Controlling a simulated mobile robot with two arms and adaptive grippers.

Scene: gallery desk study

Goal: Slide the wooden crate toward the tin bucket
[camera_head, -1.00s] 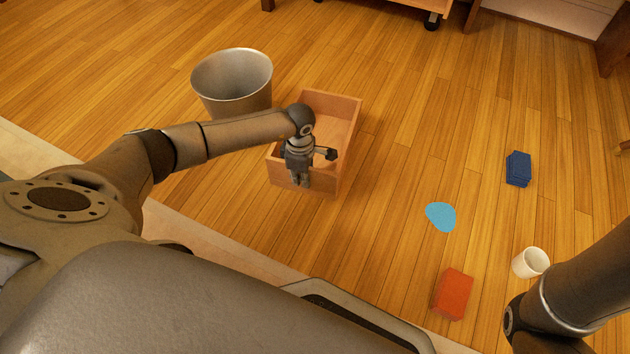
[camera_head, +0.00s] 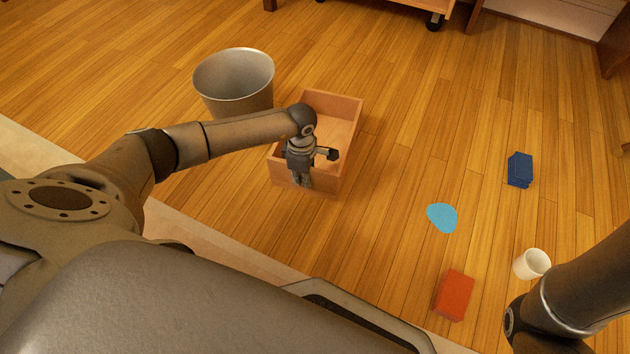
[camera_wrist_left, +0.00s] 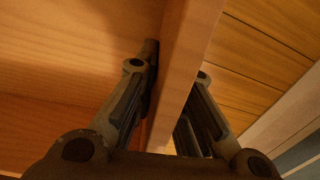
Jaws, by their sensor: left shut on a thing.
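The wooden crate (camera_head: 346,110) is open-topped and stands on the wooden floor, just right of and nearer than the tin bucket (camera_head: 234,84). The bucket is grey and upright; my left arm hides its lower part. My left gripper (camera_head: 301,181) is at the crate's near wall. In the left wrist view, the fingers of the gripper (camera_wrist_left: 170,95) are on either side of the crate's wall (camera_wrist_left: 186,60), shut on it. The crate's inside shows to the left of that wall. My right arm comes in at the lower right, but its gripper is out of view.
On the floor to the right are a blue flat piece (camera_head: 442,218), a red block (camera_head: 454,295), a dark blue block (camera_head: 520,170) and a white cup (camera_head: 532,263). A wheeled piece of furniture (camera_head: 400,5) stands at the back.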

